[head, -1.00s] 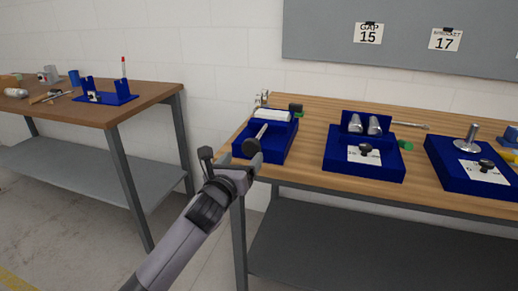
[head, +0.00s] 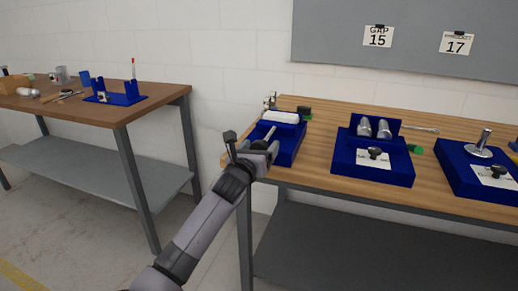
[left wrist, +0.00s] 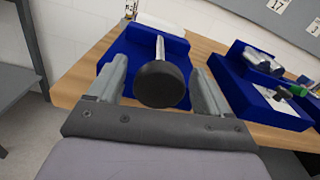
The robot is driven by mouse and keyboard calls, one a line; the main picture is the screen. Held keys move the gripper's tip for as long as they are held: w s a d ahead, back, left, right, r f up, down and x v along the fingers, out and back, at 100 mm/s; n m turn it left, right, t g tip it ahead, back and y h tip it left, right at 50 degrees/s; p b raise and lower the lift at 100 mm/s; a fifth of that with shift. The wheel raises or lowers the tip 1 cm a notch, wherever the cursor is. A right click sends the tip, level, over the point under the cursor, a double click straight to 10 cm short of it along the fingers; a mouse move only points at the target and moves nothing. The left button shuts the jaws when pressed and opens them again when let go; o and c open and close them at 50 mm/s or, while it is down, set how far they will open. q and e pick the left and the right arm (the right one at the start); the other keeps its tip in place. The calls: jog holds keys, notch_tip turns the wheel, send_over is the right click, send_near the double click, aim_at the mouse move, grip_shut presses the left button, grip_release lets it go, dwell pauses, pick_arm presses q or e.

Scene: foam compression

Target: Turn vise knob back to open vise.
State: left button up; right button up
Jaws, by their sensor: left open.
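The blue vise (head: 289,151) sits at the left front corner of the right-hand workbench; it also shows in the left wrist view (left wrist: 117,72). Its round black knob (left wrist: 161,85), on a metal screw (left wrist: 160,47), faces my left wrist camera. My left gripper (head: 262,149) is open at the front of the vise. In the left wrist view its two fingers (left wrist: 160,88) stand on either side of the knob, with visible gaps; I cannot tell the exact depth. In the head view the gripper hides the knob. A white block (head: 281,118) lies at the back of the vise. My right gripper is not seen.
A blue fixture (head: 343,166) with metal cylinders and a black knob stands to the right of the vise, with another blue fixture (head: 455,180) farther right. A second table (head: 125,113) stands at the left. Bare floor lies between the tables.

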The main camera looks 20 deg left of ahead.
pick_arm(q)
jog(key=c, duration=1)
